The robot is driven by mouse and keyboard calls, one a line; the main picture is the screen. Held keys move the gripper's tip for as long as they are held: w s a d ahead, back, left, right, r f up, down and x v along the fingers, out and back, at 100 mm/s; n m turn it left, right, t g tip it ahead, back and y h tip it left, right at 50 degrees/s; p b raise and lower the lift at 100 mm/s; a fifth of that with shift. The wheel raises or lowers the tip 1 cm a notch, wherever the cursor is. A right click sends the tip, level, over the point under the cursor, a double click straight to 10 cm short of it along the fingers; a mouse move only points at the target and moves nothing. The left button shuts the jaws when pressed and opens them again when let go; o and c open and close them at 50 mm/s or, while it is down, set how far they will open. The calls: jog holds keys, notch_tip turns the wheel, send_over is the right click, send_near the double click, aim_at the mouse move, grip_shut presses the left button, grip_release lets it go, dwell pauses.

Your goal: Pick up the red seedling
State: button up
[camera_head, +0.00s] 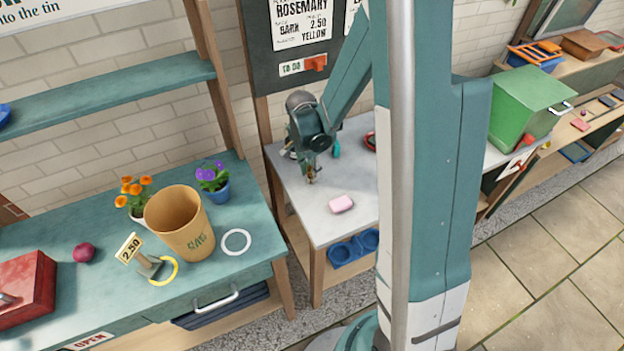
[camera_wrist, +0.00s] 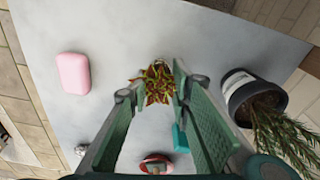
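The red seedling (camera_wrist: 157,82), a small plant with red and yellow-green leaves, stands on the white-grey tabletop (camera_wrist: 120,40). In the wrist view it lies between the tips of my gripper (camera_wrist: 155,92), whose two green fingers are spread on either side of it. Gaps show beside the leaves; I cannot tell how far the tips are above or around it. In the head view my gripper (camera_head: 312,168) points down over the pale table (camera_head: 330,225), and the seedling is small and mostly hidden at the fingertips.
A dark pot with a rosemary-like plant (camera_wrist: 240,88) stands close to the right finger in the wrist view. A pink block (camera_wrist: 73,72), a teal item (camera_wrist: 180,138) and a red round dish (camera_wrist: 155,164) lie nearby. The tabletop towards the pink block is clear.

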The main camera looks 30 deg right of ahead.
grip_shut()
jog(key=shift+r, duration=0.15)
jog(key=shift+r+p, duration=0.7)
jog(key=shift+r, duration=4.2)
